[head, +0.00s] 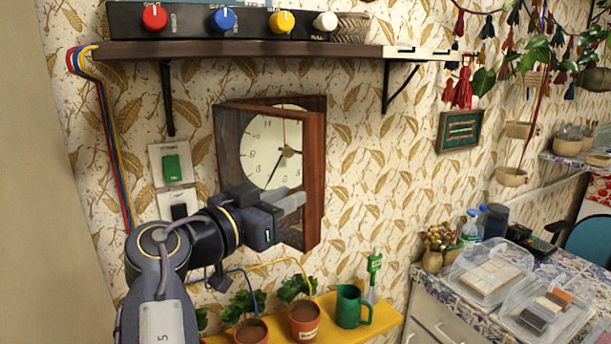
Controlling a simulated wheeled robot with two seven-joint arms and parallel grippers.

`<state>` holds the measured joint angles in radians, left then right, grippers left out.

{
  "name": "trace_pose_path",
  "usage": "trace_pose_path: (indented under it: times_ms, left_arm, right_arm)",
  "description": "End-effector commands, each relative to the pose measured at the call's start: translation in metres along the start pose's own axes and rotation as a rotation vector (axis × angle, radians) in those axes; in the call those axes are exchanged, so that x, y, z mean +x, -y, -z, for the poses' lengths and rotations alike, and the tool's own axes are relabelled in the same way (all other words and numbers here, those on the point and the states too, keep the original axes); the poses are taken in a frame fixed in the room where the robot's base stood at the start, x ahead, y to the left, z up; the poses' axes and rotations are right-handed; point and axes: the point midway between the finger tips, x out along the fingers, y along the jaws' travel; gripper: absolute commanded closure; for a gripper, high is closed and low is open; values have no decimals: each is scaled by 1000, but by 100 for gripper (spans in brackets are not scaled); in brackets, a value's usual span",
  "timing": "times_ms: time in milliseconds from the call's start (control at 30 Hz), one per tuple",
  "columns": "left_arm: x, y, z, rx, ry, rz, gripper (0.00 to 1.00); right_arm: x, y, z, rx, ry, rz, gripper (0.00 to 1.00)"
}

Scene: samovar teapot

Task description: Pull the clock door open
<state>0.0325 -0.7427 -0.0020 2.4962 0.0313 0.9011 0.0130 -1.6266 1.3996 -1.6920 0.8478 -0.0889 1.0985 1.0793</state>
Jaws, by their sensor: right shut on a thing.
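The clock (272,145) hangs on the wall in the head view, with a cream face, dark hands and a reddish-brown wooden case. Its wooden door frame (314,165) shows at the right side of the face. My right gripper (293,203) is in front of the lower part of the clock, with its grey fingers reaching to the right-hand frame. It is shut on the clock door, though the exact contact is hard to see. The gripper hides the lower left of the clock. My left gripper is out of view.
A dark shelf (240,49) with coloured knobs runs above the clock. Green (172,168) and black switches are left of it. Below, a yellow shelf (385,322) holds potted plants and a green mug (350,307). A tiled counter with clear boxes stands at right.

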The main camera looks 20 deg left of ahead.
Motion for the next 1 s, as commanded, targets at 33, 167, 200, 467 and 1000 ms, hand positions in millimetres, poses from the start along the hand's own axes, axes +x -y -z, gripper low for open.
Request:
trace_pose_path:
  times_ms: [33,167,200,467,1000]
  left_arm:
    - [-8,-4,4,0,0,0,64]
    - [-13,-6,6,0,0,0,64]
    - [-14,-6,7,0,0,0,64]
    - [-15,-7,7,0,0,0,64]
    - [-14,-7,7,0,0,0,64]
  right_arm:
    - [-5,3,6,-2,-4,-16,100]
    - [-12,6,4,0,-2,-48,100]
    - [-14,6,3,0,-1,-55,100]
    - [-17,7,1,1,0,-72,100]
    - [-17,7,0,0,1,-71,58]
